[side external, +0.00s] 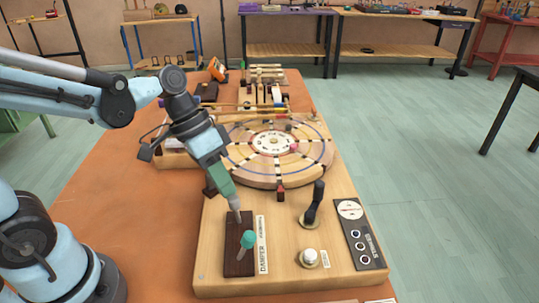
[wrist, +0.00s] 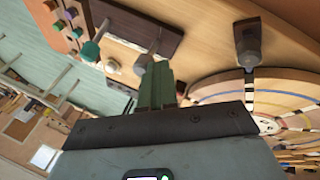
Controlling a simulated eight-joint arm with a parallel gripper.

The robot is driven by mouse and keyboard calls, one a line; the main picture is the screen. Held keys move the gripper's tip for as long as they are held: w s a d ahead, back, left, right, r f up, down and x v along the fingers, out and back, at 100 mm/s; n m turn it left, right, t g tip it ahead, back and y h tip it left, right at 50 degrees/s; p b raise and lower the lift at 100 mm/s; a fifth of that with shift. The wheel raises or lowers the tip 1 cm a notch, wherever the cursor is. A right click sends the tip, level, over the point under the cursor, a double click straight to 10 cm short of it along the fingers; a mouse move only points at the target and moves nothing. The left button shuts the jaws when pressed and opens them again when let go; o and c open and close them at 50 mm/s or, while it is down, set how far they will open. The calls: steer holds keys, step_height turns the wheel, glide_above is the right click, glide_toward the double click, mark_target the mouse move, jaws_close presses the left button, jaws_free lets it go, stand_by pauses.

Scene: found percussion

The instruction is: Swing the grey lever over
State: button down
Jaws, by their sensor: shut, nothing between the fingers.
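The grey lever (wrist: 142,64) rises from a dark wood block in the wrist view, its rounded tip beside the ends of my fingers. In the side view, a grey stem (side external: 235,211) shows on the dark block (side external: 238,263), directly below my gripper (side external: 231,195). My gripper also shows in the wrist view (wrist: 156,82), with its green fingers shut and nothing between them. I cannot tell whether the fingertips touch the lever. A green-knobbed lever (side external: 248,240) stands on the same block, next to a label reading "DAMPER".
A segmented wooden wheel (side external: 240,150) lies behind the block. A dark upright handle (side external: 314,205), a white knob (side external: 310,257) and a dark panel (side external: 362,245) stand to the right on the pale board (side external: 290,282). The orange table (side external: 120,210) is clear to the left.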

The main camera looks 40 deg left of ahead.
steer(key=shift+w+d+r+g+y, duration=0.2)
steer(key=shift+w+d+g+y, duration=0.6)
steer(key=shift+g+y, duration=0.2)
steer(key=shift+w+d, duration=0.3)
steer(key=shift+r, duration=0.15)
steer(key=w+a+f+v, duration=0.1)
steer(key=w+a+v, duration=0.1)
steer(key=v, duration=1.1)
steer(key=s+a+f+n+t+y, duration=0.1)
steer(key=s+a+f+t, duration=0.1)
steer(key=f+t, duration=0.2)
steer(key=s+a+f+n+t+y, duration=0.2)
steer(key=s+f+t, duration=0.1)
steer(key=f, duration=0.2)
steer(key=shift+a+f+t, duration=0.25)
steer(key=shift+f+t, duration=0.1)
steer(key=shift+t, duration=0.05)
